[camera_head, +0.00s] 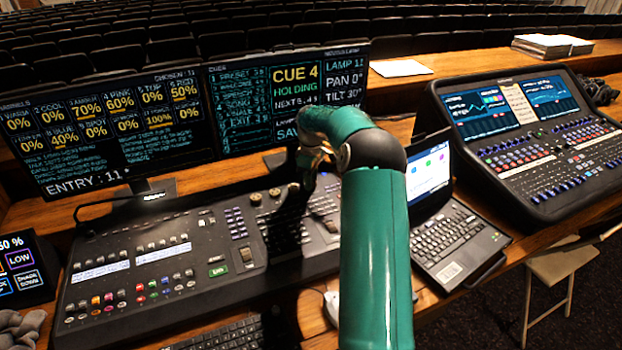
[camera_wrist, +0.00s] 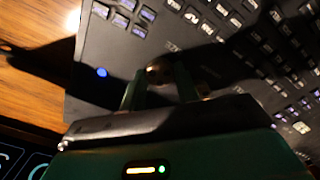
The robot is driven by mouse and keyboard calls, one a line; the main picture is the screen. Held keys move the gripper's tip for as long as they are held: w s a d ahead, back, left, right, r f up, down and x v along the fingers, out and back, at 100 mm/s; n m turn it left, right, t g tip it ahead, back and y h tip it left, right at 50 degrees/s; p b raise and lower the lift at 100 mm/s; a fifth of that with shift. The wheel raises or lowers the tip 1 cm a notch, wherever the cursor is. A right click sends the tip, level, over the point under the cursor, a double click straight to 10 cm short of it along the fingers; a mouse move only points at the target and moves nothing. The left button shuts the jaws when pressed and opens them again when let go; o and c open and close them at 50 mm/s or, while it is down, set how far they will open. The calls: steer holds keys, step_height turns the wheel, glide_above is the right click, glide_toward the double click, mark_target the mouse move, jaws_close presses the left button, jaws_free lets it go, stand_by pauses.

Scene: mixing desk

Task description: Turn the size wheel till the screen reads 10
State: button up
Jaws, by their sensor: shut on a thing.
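The mixing desk (camera_head: 150,240) lies below two dark screens. A row of brass-topped wheels (camera_head: 256,198) runs along its upper part. In the wrist view my gripper (camera_wrist: 160,88) is shut on a brass-topped wheel (camera_wrist: 157,72), one finger on each side. I cannot read a label on this wheel. The right screen (camera_head: 290,95) shows CUE 4, HOLDING, PAN 0° and TILT 30°. The left screen (camera_head: 108,125) shows ENTRY: 11. I see no clear size reading.
A laptop (camera_head: 450,235) stands right of my arm. A larger console (camera_head: 530,140) with its own screens stands at the far right. A small touch panel (camera_head: 22,268) is at the left edge. A keyboard (camera_head: 222,335) lies in front of the desk.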

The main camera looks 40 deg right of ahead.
steer(key=shift+n, duration=0.6)
steer(key=o, duration=1)
step_height(320, 180, up, 14)
steer(key=shift+f, duration=0.1)
